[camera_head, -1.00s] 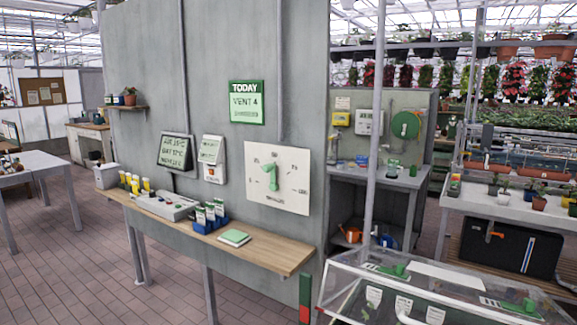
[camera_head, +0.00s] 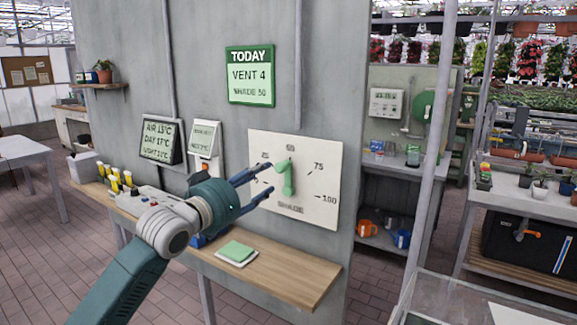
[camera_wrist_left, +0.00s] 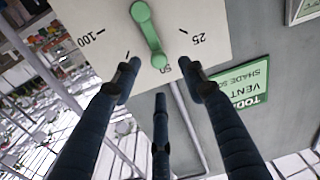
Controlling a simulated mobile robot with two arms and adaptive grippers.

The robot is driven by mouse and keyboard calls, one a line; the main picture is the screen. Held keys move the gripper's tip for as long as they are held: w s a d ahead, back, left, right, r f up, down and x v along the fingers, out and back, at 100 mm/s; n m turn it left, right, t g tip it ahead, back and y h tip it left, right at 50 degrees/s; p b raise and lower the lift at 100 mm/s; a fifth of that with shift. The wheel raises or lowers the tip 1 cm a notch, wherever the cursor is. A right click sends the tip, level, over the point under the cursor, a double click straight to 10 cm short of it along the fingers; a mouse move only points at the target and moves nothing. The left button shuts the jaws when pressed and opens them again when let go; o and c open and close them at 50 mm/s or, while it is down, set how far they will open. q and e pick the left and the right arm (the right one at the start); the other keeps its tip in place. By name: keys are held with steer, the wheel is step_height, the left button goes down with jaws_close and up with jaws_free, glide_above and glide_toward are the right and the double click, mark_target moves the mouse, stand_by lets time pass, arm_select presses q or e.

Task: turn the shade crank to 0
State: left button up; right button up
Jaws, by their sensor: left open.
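The green shade crank (camera_head: 288,180) is mounted on a white dial panel (camera_head: 320,203) on the grey wall, with marks including 25, 50, 75 and 100. The crank's free end points up, close to the 50 mark. The 0 mark is hidden behind my left gripper. My left gripper (camera_head: 262,179) is open, its fingers reaching toward the crank from the left. In the left wrist view the crank (camera_wrist_left: 148,33) shows upside down beyond the fingertips (camera_wrist_left: 163,78), ending near the 50. I see no clear contact. My right gripper is not in view.
A wooden shelf (camera_head: 290,283) with a green notepad (camera_head: 237,252) lies below the dial. A TODAY sign (camera_head: 251,76) above reads vent 4, shade 50. A vertical post (camera_head: 432,130) and a glass-topped case (camera_head: 450,300) stand at the right.

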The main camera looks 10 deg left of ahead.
mark_target(278, 169)
arm_select(q)
steer(key=x, duration=0.2)
steer(key=p+x, duration=0.1)
steer(key=x, duration=0.1)
steer(key=p+x, duration=0.1)
steer(key=shift+w+d+r, duration=0.25)
steer(key=shift+d+r, duration=0.1)
steer(key=shift+d, duration=0.1)
steer(key=x, duration=0.2)
steer(key=shift+w+f, duration=0.25)
steer(key=shift+w, duration=0.1)
steer(key=shift+w+d+p, duration=0.2)
steer(key=shift+w+p, duration=0.15)
steer(key=shift+w, duration=0.1)
steer(key=shift+c, duration=1)
jaws_close()
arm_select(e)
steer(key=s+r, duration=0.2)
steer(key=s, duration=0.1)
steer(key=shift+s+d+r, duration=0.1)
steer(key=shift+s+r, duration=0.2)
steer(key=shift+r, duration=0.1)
